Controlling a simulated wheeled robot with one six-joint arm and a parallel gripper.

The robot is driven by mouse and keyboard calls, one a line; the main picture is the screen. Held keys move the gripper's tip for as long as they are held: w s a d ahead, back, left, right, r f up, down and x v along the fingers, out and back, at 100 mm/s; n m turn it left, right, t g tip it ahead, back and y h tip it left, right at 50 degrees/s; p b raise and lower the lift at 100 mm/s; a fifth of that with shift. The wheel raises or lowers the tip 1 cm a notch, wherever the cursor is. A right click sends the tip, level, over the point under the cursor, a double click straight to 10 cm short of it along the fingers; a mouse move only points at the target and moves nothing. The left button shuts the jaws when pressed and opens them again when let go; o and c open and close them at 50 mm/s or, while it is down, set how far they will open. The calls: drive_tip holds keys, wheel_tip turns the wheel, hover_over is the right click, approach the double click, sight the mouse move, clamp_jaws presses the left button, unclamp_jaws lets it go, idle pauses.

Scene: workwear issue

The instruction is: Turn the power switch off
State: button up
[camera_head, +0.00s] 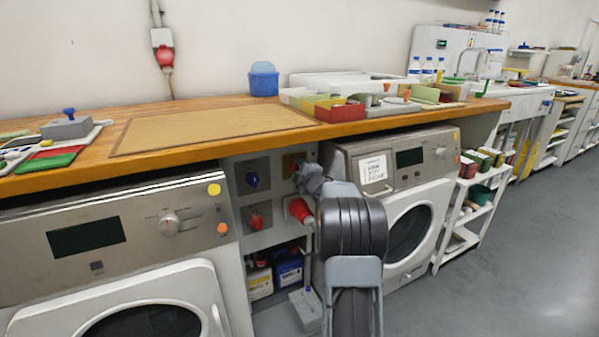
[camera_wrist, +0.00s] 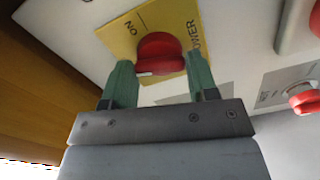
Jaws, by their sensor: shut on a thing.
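The power switch is a red rotary knob (camera_wrist: 158,54) on a yellow plate (camera_wrist: 122,36) in the wrist view. The plate reads ON and POWER; any other lettering is hidden. A white mark on the knob sits at its lower left edge in the picture. My gripper (camera_wrist: 160,80) has its two green fingers on either side of the knob, shut on it. In the head view the yellow plate (camera_head: 293,163) shows on the grey panel under the worktop, partly hidden behind my gripper (camera_head: 306,178).
A blue socket (camera_head: 252,179) and red sockets (camera_head: 257,220) sit on the same panel; a red plug (camera_head: 299,210) is close below my gripper. Washing machines (camera_head: 110,225) stand on both sides. The wooden worktop (camera_head: 195,165) overhangs the panel. Bottles (camera_head: 288,268) stand below.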

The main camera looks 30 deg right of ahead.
drive_tip(key=shift+r, duration=0.1)
drive_tip(key=o, duration=0.9)
drive_tip(key=shift+s, duration=0.1)
drive_tip(key=s+p, duration=0.1)
drive_tip(key=s, duration=0.3)
drive_tip(key=s+a, duration=0.1)
drive_tip(key=s, duration=0.4)
drive_tip(key=s+p, duration=0.1)
drive_tip(key=s, duration=0.3)
drive_tip(key=shift+s+a+p, duration=0.25)
drive_tip(key=shift+a+p, duration=0.05)
drive_tip(key=shift+a, duration=0.1)
